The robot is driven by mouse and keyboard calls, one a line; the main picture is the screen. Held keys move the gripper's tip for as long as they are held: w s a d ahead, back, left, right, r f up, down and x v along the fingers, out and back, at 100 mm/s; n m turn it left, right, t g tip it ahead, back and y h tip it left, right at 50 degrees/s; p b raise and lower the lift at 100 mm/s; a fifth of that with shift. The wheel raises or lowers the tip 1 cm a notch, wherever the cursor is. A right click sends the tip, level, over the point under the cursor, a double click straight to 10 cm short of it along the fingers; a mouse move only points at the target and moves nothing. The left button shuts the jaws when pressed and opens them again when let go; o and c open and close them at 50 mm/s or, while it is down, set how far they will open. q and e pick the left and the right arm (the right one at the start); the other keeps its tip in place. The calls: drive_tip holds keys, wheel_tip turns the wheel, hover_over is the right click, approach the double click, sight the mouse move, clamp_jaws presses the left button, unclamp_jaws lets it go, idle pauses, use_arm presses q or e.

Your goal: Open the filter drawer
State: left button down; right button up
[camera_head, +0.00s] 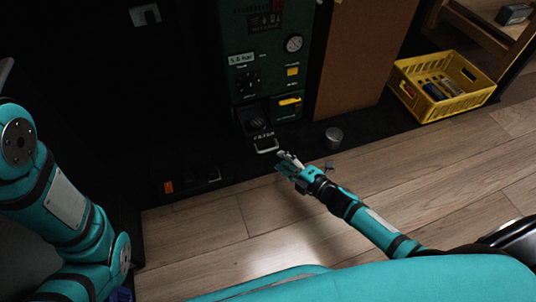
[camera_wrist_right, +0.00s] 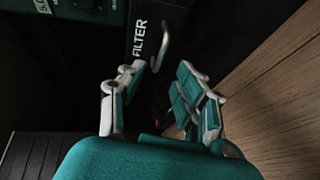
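The filter drawer (camera_head: 263,134) is a dark front at the bottom of the green machine (camera_head: 262,60), with "FILTER" in white letters and a pale metal loop handle (camera_head: 267,147). In the right wrist view the drawer's label (camera_wrist_right: 138,40) and its curved handle (camera_wrist_right: 161,48) show just beyond the fingertips. My right gripper (camera_head: 284,158) is just to the lower right of the handle. In the right wrist view the gripper (camera_wrist_right: 160,78) has its fingers spread, with the handle ahead of the gap and nothing held. My left arm shows at the left, but its gripper is outside the view.
A small grey cylinder (camera_head: 334,135) stands on the dark floor strip right of my right gripper. A yellow crate (camera_head: 462,105) with several items is at the right. A brown board (camera_head: 350,85) stands beside the machine. The wooden floor (camera_head: 225,225) in front is mostly clear.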

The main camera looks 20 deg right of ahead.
sight(268, 149)
drive_tip(key=b+x, duration=0.3)
drive_tip(key=x, duration=0.4)
drive_tip(key=shift+w+a+f, duration=0.1)
drive_tip(key=shift+w, duration=0.2)
drive_tip(key=shift+c, duration=0.3)
clamp_jaws()
